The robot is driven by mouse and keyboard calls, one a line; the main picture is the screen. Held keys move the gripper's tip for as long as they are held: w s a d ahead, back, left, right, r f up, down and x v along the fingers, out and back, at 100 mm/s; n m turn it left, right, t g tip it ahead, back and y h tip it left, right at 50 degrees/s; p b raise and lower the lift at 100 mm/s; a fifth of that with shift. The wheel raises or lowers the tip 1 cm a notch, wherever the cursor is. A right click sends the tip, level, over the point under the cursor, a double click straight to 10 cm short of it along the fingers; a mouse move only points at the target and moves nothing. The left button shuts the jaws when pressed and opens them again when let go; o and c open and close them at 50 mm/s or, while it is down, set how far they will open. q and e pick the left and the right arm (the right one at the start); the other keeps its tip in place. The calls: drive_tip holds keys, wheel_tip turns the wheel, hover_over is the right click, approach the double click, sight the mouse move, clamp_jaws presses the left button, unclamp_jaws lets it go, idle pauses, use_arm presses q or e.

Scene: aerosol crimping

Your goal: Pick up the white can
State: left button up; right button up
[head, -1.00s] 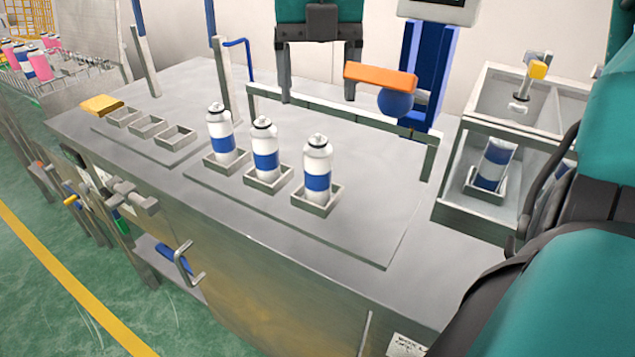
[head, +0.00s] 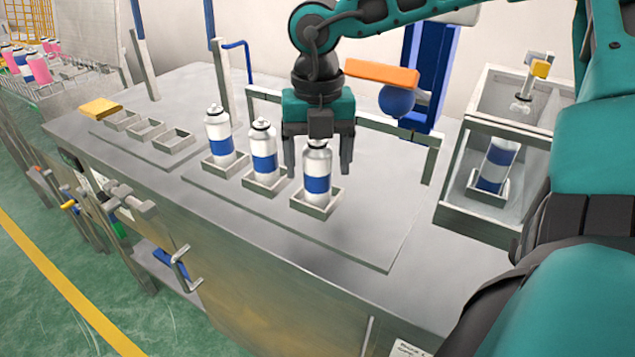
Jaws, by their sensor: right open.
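Three white cans with blue bands stand upright in square holders on the grey table: a left can (head: 219,136), a middle can (head: 264,155) and a right can (head: 317,174). My right gripper (head: 319,165) points down at the right can. Its two dark fingers are apart, one on each side of the can's upper part in the picture. I cannot tell whether they touch it. The palm hides the space just above the can's top. My left gripper is not in view.
Empty square holders (head: 147,130) and a yellow block (head: 100,107) lie at the left. A metal rail (head: 390,128) and an orange bar with a blue ball (head: 397,99) stand behind. A clear-sided box (head: 463,193) holding another can is at the right.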

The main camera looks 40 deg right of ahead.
drive_tip(key=shift+c, duration=0.2)
drive_tip(key=c, duration=1.2)
